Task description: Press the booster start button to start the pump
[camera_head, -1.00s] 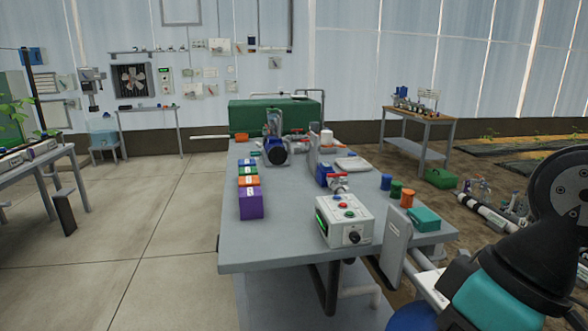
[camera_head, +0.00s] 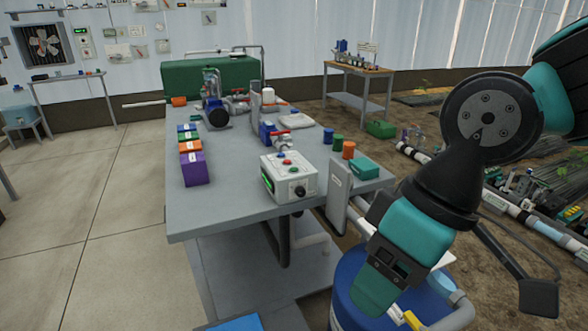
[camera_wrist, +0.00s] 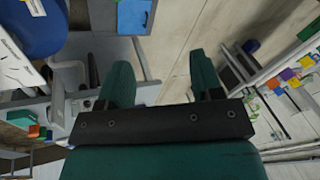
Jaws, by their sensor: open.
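The booster control box (camera_head: 288,178) is a white box near the front right of the grey bench. Its sloped top carries a green button (camera_head: 292,170) and a red button; a black knob sits on its front and a lit green display on its left side. Labels are too small to read, so I cannot tell which is the booster start. My gripper (camera_wrist: 161,68) shows two green fingers spread apart with nothing between them. The buttons cannot be made out in the wrist view.
A red-handled valve (camera_head: 280,135) stands just behind the box. A grey upright plate (camera_head: 338,188) and coloured jars (camera_head: 348,150) stand right of it. A purple block (camera_head: 195,169) is to its left. A blue drum (camera_head: 348,278) and pipes are below my arm. Bench front left is clear.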

